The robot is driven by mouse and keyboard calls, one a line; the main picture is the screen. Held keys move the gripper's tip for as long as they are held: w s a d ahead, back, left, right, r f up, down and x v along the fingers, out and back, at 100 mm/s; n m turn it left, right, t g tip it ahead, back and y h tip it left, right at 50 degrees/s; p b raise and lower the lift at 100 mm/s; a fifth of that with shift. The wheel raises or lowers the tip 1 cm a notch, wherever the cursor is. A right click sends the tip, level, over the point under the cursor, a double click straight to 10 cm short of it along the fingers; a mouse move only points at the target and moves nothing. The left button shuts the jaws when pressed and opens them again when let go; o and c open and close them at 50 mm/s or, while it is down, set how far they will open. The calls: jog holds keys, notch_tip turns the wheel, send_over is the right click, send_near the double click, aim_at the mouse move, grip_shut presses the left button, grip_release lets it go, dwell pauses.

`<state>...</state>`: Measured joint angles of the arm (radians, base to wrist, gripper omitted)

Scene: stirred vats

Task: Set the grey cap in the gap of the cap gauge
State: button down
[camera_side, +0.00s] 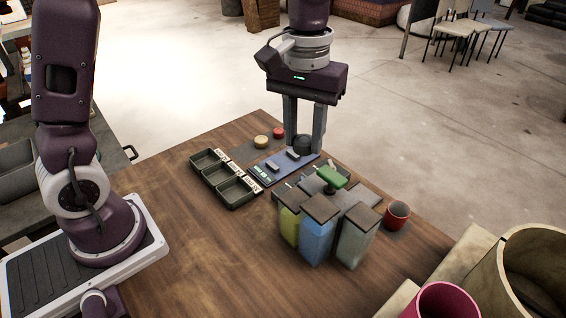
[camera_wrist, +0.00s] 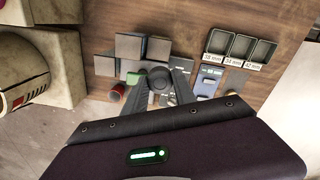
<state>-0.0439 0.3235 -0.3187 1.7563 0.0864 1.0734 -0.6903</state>
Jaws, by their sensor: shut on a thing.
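My gripper (camera_side: 304,148) points down at the far side of the table, shut on the dark grey cap (camera_side: 303,142). In the wrist view the cap (camera_wrist: 160,77) sits between the two fingertips. The cap gauge (camera_side: 284,169) is a blue plate with small raised blocks and a pale marked patch at its near-left end. In the side view the cap appears above or behind the plate's far-right end; its exact height is unclear. In the wrist view the gauge (camera_wrist: 208,83) lies to the right of the cap. The gap itself is too small to make out.
Three labelled dark trays (camera_side: 223,178) stand left of the gauge. A beige cap (camera_side: 261,141) and a red cap (camera_side: 279,132) lie on a grey mat behind. Yellow, blue (camera_side: 319,235) and grey lidded vats, a green piece (camera_side: 331,177) and a red cup (camera_side: 397,214) stand right.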

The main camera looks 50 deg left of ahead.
jog(key=w+a, duration=0.7)
jog(key=a, duration=0.2)
send_over(283, 163)
jog(key=f, duration=0.1)
notch_tip(283, 163, down, 21)
jog(key=c, duration=1)
grip_release()
jog(key=shift+f, duration=0.1)
